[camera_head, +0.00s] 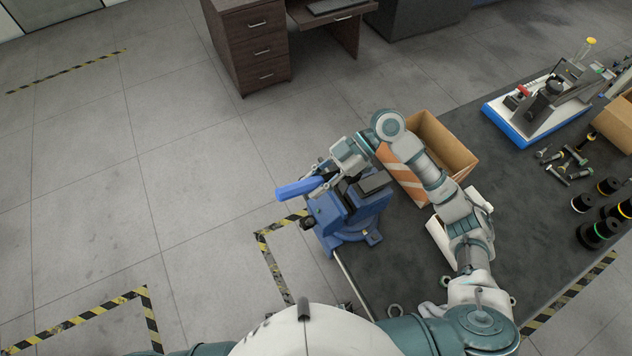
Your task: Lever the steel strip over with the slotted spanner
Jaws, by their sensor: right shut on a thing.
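A blue bench vise (340,217) is fixed at the left edge of the dark bench. A bright blue handle (297,188), which looks like the slotted spanner's, sticks out to the left just above the vise. My right gripper (326,174) is shut on this spanner, over the vise's jaws. The spanner's slotted end is hidden by the gripper and vise. I cannot make out the steel strip; it may be hidden at the jaws. My left gripper is out of view.
An open cardboard box (446,146) stands behind my right arm. A blue-based machine (540,112), bolts (566,160) and black spools (597,232) are on the bench to the right. The floor left of the vise is clear, with yellow-black tape. A drawer cabinet (252,52) stands behind.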

